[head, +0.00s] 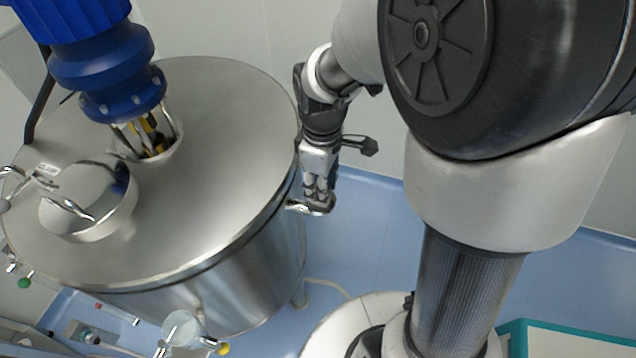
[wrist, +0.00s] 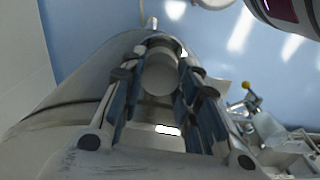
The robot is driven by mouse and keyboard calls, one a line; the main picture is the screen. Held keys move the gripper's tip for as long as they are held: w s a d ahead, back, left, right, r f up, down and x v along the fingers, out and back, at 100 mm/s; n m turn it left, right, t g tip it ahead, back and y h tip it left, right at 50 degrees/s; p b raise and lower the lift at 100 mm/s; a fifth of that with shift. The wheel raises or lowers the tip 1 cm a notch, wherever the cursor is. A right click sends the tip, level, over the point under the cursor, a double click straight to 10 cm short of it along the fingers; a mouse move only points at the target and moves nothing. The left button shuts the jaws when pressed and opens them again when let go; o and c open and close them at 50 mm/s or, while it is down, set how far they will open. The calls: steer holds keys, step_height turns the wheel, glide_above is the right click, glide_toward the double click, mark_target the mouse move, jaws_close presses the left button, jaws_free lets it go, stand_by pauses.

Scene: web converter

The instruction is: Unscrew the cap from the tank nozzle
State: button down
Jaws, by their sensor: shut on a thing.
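My gripper (head: 318,190) points down beside the right side of the steel tank (head: 235,150). Its fingers are shut on a shiny metal piece, seemingly the cap (head: 311,208). In the wrist view, a round grey end of this piece (wrist: 161,76) sits between the two fingers of my gripper (wrist: 160,60). The tank's curved wall (wrist: 75,85) is close on the left there. A nozzle under the cap is hidden, so I cannot tell whether the cap is still joined to it.
A blue motor (head: 105,65) and a domed lid (head: 90,200) stand on the tank top. A pale round fitting (head: 182,328) with a yellow knob (head: 222,348) is at the tank's front. Blue floor (head: 365,230) is open right of the tank.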

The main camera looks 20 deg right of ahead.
steer(key=shift+n, duration=2)
steer(key=n, duration=0.4)
steer(key=c, duration=1.3)
jaws_free()
steer(key=m, duration=0.4)
